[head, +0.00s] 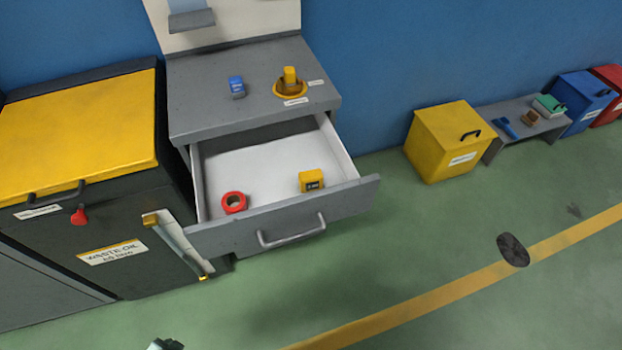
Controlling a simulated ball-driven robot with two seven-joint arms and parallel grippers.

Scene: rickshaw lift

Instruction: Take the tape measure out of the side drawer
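The side drawer (285,222) of the grey cabinet is pulled open, with its white inside in view. A yellow tape measure with a dark label (311,180) sits in the drawer, near the front panel on the right. A red tape roll (233,202) lies in the drawer's front left, apart from the tape measure. A small grey-green tip at the bottom edge, left of centre, looks like part of my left gripper (165,344); its fingers are cut off, and it is well apart from the drawer. My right gripper is out of view.
On the cabinet top (205,115) are a blue block (236,86) and a yellow item (290,78) in a round yellow holder. A black waste-oil bin with a yellow lid (75,130) stands close left. A yellow box (450,142) stands right.

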